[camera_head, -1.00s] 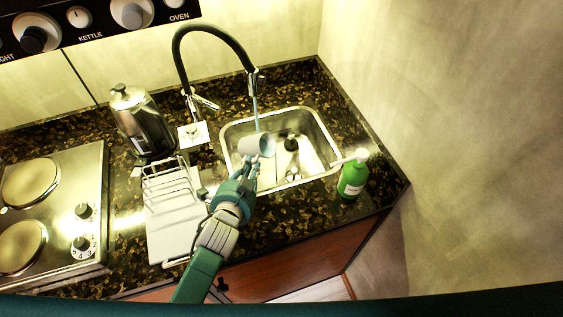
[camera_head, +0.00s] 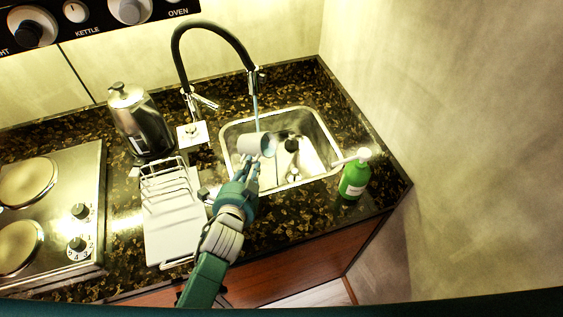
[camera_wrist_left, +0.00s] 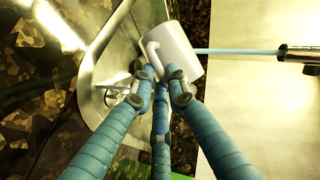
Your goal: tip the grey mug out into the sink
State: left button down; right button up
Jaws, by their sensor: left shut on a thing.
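The pale grey mug (camera_head: 251,143) is held over the sink (camera_head: 316,126), lying on its side with its mouth facing right in the head view. My left gripper (camera_head: 249,163) is shut on it. In the wrist view the mug (camera_wrist_left: 178,50) sits at the fingertips (camera_wrist_left: 158,82), with its handle on the left side. I cannot see inside the mug. The black tap (camera_head: 254,82) runs a thin blue stream down to the mug. My right gripper is not in view.
A green soap bottle (camera_head: 355,176) stands at the sink's right front corner. A white dish rack (camera_head: 172,226) lies left of my arm. A steel kettle (camera_head: 142,122) and a hob (camera_head: 58,173) are further left. A wall closes off the right.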

pick_arm(q)
jog(key=shift+d+r+m+t+y+b, duration=0.35)
jog(key=shift+m+t+b, duration=0.25)
jog(key=shift+b, duration=0.85)
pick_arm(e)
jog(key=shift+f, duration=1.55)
pick_arm(q)
jog(key=shift+s+d+r+m+t+b, duration=0.15)
jog(key=shift+s+d+m+t+b, duration=0.2)
jog(key=shift+d+b, duration=0.25)
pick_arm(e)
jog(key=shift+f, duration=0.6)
